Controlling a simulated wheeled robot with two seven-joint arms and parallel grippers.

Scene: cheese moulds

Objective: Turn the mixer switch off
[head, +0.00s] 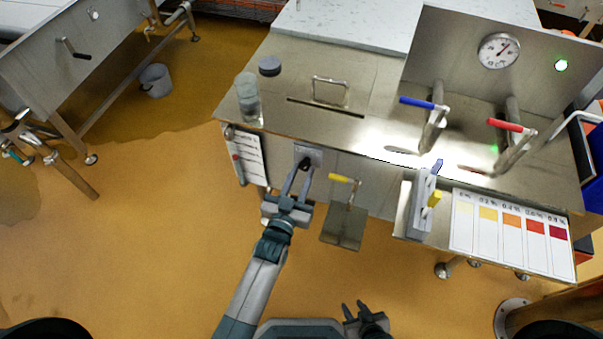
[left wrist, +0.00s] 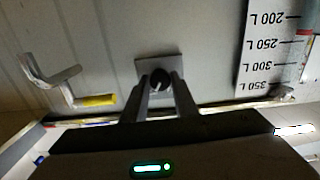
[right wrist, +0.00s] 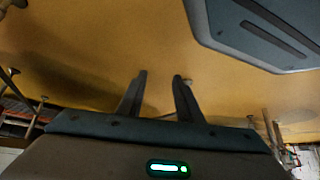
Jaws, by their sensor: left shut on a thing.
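The mixer switch is a black rotary knob (head: 305,163) on a small grey plate (head: 314,152) on the front panel of the steel bench. Part of the knob is hidden by the fingers. My right gripper (head: 359,311) is open and empty, low over the floor near my base; its fingers also show apart in the right wrist view (right wrist: 160,82).
A yellow-handled valve (head: 343,179) juts out right of the switch. A level scale (head: 249,157) hangs on its left. Blue (head: 417,103) and red (head: 505,125) taps, a gauge (head: 499,50) and a glass jar (head: 248,98) are above. A colour chart (head: 512,233) sits at right.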

